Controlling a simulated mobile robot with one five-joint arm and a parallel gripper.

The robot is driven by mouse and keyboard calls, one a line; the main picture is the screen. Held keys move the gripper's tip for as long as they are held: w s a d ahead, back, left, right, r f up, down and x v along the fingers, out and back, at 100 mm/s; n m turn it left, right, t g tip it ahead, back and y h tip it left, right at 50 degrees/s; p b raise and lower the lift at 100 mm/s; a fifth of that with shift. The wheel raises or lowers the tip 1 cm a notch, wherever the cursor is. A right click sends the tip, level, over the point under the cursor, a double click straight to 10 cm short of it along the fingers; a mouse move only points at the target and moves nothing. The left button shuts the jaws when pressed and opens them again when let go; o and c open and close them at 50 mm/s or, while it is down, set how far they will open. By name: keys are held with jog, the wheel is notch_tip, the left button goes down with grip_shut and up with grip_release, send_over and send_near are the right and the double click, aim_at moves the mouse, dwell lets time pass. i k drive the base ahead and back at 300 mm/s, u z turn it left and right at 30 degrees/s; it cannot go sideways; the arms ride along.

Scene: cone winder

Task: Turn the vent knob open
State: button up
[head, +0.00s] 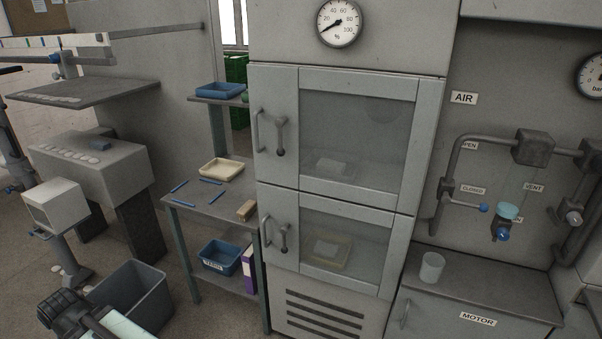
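A VENT label (533,187) is on the grey wall panel at the right. Below and left of it, a blue knob (502,235) sits on a small fitting under a pale blue cup-shaped part (508,211). A label behind this fitting is mostly covered. I cannot tell for certain that this blue knob is the vent knob, or how it is turned. A dark jointed part of my arm shows at the bottom left, far from the panel. No fingertips of my gripper are in view.
A pipe valve with a blue-tipped lever (483,207) is left of the vent fitting, by a CLOSED label (473,190). A translucent cup (432,267) stands on the MOTOR cabinet (510,290). A two-door cabinet (347,190) fills the middle. A grey bin (130,290) stands lower left.

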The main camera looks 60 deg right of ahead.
aim_at(574, 217)
jog(key=z, duration=3.35)
